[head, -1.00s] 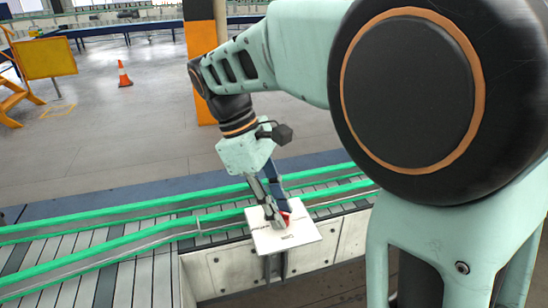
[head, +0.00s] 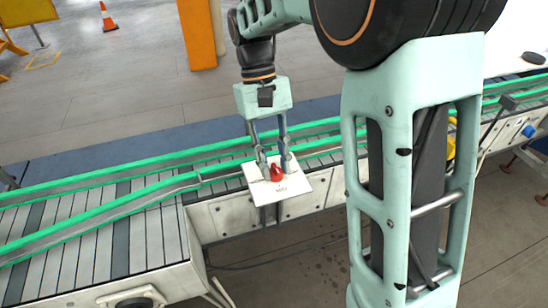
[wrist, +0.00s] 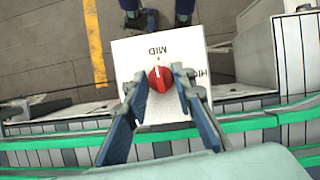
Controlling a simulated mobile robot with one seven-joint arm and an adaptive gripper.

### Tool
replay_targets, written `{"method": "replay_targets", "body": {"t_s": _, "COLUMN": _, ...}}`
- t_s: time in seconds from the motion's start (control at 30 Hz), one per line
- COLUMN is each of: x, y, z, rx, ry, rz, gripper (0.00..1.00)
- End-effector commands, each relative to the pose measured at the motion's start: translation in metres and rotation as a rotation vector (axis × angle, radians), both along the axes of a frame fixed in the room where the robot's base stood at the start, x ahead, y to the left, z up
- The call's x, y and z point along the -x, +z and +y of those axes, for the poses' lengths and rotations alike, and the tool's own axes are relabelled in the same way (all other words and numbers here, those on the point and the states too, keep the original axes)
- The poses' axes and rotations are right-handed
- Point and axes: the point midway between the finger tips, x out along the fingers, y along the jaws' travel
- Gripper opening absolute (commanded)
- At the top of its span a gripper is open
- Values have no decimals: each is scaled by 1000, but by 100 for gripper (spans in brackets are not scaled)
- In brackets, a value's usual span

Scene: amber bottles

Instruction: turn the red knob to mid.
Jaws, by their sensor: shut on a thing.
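The red knob (head: 277,175) sits on a white panel (head: 293,187) at the conveyor's near side. In the wrist view, the knob (wrist: 160,80) has a white pointer mark that points up the picture, toward a small dot by the word MID. The panel (wrist: 140,52) also bears the word HIGH at right, partly hidden by a finger. Any label on the left is hidden. My gripper (head: 275,168) reaches down over the panel with one finger on each side of the knob. In the wrist view, my gripper (wrist: 162,84) is shut on the knob.
The conveyor with green rails (head: 100,200) runs behind and beside the panel. An orange post (head: 197,35) and a traffic cone (head: 107,17) stand on the floor beyond. The floor in front of the panel is clear.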

Motion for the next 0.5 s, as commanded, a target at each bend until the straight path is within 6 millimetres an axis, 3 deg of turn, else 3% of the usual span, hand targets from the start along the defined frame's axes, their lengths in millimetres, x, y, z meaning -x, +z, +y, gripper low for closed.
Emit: {"method": "replay_targets", "body": {"t_s": 0.5, "x": -1, "y": 0, "z": -1, "rx": -1, "ry": -97, "rz": -4, "gripper": 0}}
